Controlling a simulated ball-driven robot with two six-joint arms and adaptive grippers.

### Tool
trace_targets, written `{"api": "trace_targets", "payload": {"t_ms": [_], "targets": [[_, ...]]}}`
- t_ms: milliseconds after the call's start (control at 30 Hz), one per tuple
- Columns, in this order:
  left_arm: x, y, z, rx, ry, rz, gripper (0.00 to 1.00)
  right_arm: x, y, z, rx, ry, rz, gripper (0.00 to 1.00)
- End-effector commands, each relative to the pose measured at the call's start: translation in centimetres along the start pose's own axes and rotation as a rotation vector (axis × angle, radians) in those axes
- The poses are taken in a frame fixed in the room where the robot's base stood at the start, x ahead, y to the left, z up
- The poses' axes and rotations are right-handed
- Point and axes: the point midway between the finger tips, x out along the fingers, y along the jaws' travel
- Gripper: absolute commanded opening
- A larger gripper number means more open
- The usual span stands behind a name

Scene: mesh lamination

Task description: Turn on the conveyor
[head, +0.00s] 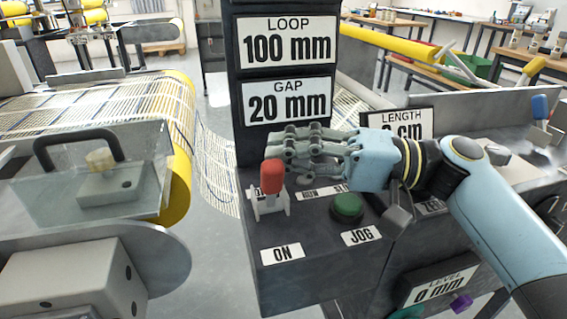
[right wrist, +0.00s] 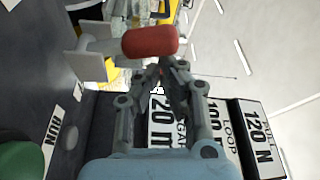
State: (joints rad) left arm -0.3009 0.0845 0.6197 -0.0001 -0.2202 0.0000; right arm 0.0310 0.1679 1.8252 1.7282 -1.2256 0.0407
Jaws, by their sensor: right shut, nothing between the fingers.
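A small lever with a red knob (head: 272,177) stands up from a white bracket on the dark control panel, behind the ON label (head: 283,252). My right gripper (head: 279,146) is shut and empty. In the head view it is just above and behind the red knob, its fingers pointing left. In the right wrist view the red knob (right wrist: 150,41) lies just beyond the closed fingertips (right wrist: 164,70); I cannot tell whether they touch. A label by the lever's base is partly hidden. My left gripper is not in view.
A green button (head: 346,207) sits right of the lever, by the JOG label (head: 361,236). An upright dark post with the GAP sign (head: 287,101) rises behind my gripper.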

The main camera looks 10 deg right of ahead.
Motion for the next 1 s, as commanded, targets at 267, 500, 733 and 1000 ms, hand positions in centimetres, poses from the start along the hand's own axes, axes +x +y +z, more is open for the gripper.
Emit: {"api": "trace_targets", "payload": {"t_ms": [267,500,733,1000], "targets": [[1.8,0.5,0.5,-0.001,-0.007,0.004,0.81,-0.4,0.0,1.2,-0.097,0.0,-0.033,0.0],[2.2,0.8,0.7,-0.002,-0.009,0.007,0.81,-0.6,-0.2,1.6,-0.095,-0.001,-0.032,0.0],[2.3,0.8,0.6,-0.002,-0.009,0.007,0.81,-0.6,-0.3,1.7,-0.094,-0.001,-0.032,0.0],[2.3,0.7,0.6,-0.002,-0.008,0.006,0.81,-0.6,-0.3,1.7,-0.094,-0.001,-0.032,0.0]]}}
